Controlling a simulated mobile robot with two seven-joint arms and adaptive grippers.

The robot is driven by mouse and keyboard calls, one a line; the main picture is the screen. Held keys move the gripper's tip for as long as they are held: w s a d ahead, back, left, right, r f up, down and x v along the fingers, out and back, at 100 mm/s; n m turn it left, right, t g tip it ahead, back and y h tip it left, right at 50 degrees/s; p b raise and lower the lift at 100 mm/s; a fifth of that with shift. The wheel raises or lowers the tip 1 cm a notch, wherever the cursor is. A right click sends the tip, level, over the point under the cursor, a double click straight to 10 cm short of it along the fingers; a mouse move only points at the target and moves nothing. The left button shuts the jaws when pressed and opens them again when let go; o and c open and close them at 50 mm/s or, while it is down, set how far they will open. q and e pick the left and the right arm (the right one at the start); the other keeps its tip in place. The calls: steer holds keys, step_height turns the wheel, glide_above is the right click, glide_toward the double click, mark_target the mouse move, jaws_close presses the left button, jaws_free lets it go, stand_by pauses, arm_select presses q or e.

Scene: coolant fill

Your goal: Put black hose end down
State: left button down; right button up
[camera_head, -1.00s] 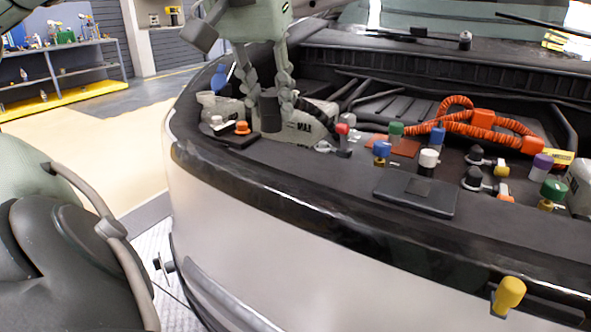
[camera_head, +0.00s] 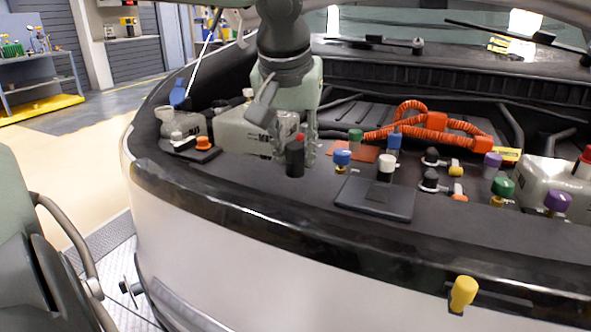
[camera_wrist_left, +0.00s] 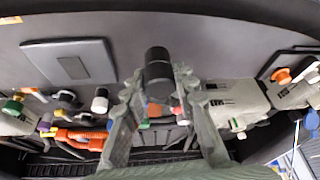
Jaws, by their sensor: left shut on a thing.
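The black hose end (camera_head: 295,158), a short dark cylinder, is between the fingers of my left gripper (camera_head: 304,143). The gripper is shut on it and points down over the black front panel. In the left wrist view, the black hose end (camera_wrist_left: 158,74) sits upright between the two grey-green fingertips (camera_wrist_left: 155,88). I cannot tell whether its lower end touches the panel. It stands in front of the right end of the white reservoir (camera_head: 238,133), left of a blue-capped fitting (camera_head: 342,158). My right gripper is not in view.
A dark flat pad (camera_head: 374,199) lies on the panel to the right. Orange hoses (camera_head: 430,130) lie behind. An orange-capped fitting (camera_head: 203,143) is at the left.

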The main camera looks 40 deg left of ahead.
mark_target(295, 162)
arm_select(q)
step_height(295, 162, down, 3)
steer(key=shift+f, duration=0.55)
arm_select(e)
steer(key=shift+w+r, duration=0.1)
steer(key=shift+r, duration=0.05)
arm_select(q)
steer(key=shift+f, duration=0.15)
steer(key=c, duration=1.2)
jaws_free()
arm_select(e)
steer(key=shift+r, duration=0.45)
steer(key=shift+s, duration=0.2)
